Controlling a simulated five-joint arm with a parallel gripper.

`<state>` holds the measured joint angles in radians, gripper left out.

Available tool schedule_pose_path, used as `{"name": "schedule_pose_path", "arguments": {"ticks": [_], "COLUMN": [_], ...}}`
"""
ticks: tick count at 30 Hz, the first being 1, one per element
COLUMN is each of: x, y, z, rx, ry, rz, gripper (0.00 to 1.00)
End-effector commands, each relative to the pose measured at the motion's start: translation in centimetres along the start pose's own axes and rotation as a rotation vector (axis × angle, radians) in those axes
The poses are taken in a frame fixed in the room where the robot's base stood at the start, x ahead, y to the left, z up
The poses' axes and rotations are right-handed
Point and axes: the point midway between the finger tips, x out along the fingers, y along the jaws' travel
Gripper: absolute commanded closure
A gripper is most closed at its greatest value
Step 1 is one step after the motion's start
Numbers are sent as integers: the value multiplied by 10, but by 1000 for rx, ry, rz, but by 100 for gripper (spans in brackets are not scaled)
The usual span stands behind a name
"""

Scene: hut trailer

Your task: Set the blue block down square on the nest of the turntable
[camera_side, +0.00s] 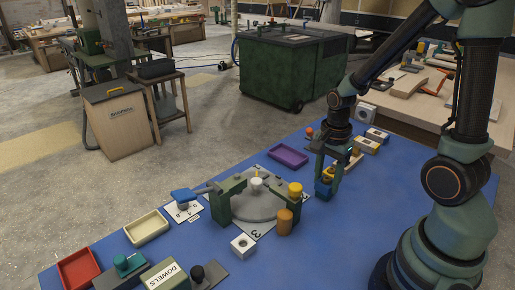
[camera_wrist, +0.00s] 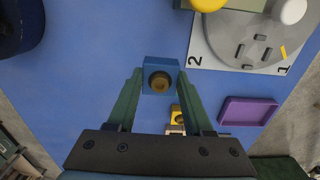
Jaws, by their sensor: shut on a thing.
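The blue block (camera_wrist: 151,65), with a round brass-coloured piece in its face, is between the fingertips of my gripper (camera_wrist: 157,82) in the wrist view. In the side view my gripper (camera_side: 326,180) points down and is shut on the blue block (camera_side: 322,190), right of the turntable. I cannot tell whether the block touches the table. The turntable (camera_side: 253,208) is a grey disc with a pale central knob and a green frame beside it. The wrist view shows part of the turntable (camera_wrist: 238,40), with dark slots, at upper right. I cannot make out the nest clearly.
A yellow-topped post (camera_side: 295,190) and an orange cylinder (camera_side: 284,222) stand at the turntable's right. A purple tray (camera_side: 288,156) lies behind it, a white holed block (camera_side: 243,245) in front. A blue-handled lever (camera_side: 187,194) is left. More blocks (camera_side: 376,135) sit behind my gripper.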

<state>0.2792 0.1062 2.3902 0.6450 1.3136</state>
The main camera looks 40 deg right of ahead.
Motion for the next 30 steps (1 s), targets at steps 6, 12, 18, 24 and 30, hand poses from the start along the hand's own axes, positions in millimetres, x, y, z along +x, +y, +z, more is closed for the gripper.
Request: {"name": "schedule_pose_path", "arguments": {"ticks": [6,12,18,24,30], "x": [-57,-100,-122,-126,-120], "y": [-2,-1,-1,-6,-21], "z": [0,0,0,8,28], "rx": [0,0,-5,-167,-572], "ry": [3,2,1,0,-1], "rz": [-11,-6,-3,1,2], "gripper": [100,100,100,100,100]}}
